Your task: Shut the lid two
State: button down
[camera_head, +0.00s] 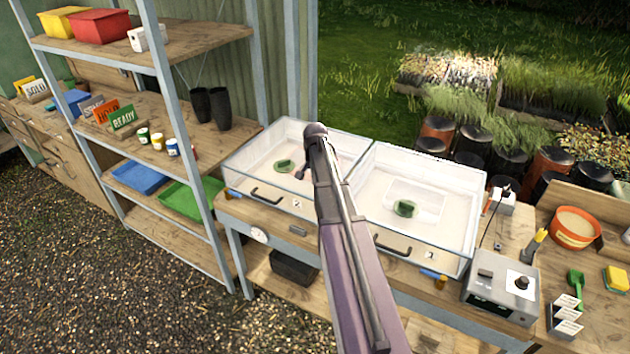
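Two clear-walled boxes stand side by side on a wooden bench, the left box (245,172) and the right box (455,250). Each has a dark front handle, the left handle (268,196) and the right handle (392,244), and a small number label too small to read surely. The clear material makes it hard to tell how each lid stands. A green item lies in each box. My arm crosses the picture over the gap between the boxes. My gripper (301,172) shows as a small dark shape over the left box, partly hidden by my arm; its fingers are not clear.
A grey control box (500,288) and a white socket block (503,201) with a cable stand right of the boxes. An orange pot (574,228) and green scoop (576,283) are further right. A metal-framed shelf (172,95) stands close on the left.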

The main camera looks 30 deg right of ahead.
notch_tip(320, 180, up, 7)
jog(key=p, duration=0.6)
jog(key=shift+f, duration=0.2)
dwell(0.5)
jog(key=s+a+f+n+b, duration=0.3)
jog(key=s+a, duration=0.3)
jog(key=a, duration=0.3)
jog(key=s+a+f+n+b, duration=0.4)
jog(key=s+a+n, duration=0.1)
jog(key=a, duration=0.4)
jog(key=s+a+f+n+b, duration=0.3)
jog(key=s+a, duration=0.5)
jog(key=a, duration=0.2)
jog(key=shift+f+n+g+y+b, duration=0.25)
jog(key=shift+n+g+y+b, duration=0.05)
jog(key=shift+n, duration=0.1)
jog(key=shift+s, duration=0.1)
jog(key=shift+s, duration=0.1)
